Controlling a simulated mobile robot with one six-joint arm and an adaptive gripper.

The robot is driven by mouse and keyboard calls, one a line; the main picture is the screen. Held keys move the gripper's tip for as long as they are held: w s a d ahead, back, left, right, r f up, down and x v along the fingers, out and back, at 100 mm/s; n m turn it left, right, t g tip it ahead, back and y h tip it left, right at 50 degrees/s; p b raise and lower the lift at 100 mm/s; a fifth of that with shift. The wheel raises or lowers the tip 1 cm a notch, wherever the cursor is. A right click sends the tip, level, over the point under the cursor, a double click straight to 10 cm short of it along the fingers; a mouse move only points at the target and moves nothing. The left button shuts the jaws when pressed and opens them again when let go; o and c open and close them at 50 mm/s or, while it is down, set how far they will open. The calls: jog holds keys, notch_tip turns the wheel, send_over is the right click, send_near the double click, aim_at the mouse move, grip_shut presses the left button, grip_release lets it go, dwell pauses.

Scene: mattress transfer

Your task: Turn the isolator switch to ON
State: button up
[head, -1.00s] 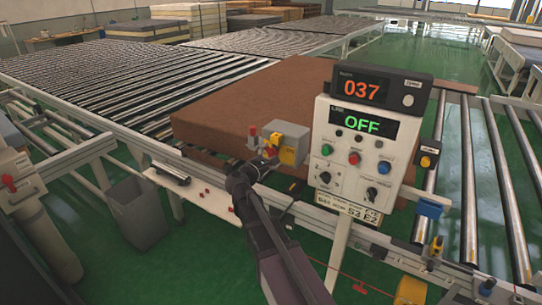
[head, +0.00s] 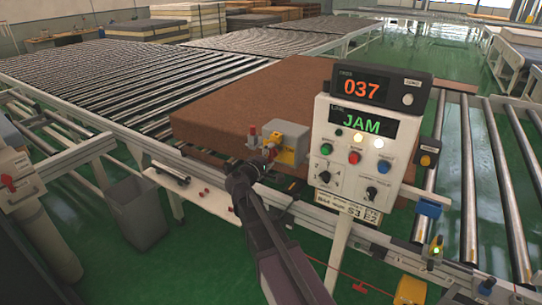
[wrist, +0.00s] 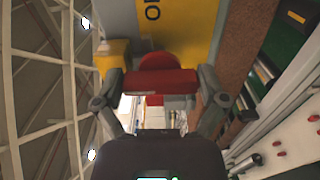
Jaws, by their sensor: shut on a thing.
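The isolator switch is a grey box with a yellow face (head: 286,156) on the conveyor's side frame, left of the control panel. In the wrist view its yellow plate (wrist: 190,28) carries dark lettering, only partly in frame. My gripper (head: 266,153) is at the yellow face in the head view. In the wrist view my gripper (wrist: 160,84) is shut on the red handle (wrist: 163,78), with a finger on each side. The handle lies crosswise in that picture. In the head view my gripper mostly hides the handle.
The control panel (head: 322,172) stands just right; its displays read 037 and JAM. A brown mattress (head: 240,100) lies on the rollers behind the switch. A grey bin (head: 138,215) stands at left. A white shelf (head: 215,203) with small red pieces is below.

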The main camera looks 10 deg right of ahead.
dwell(0.4)
jog(key=o, duration=0.8)
jog(key=shift+v, duration=6.05)
jog(key=shift+d, duration=0.15)
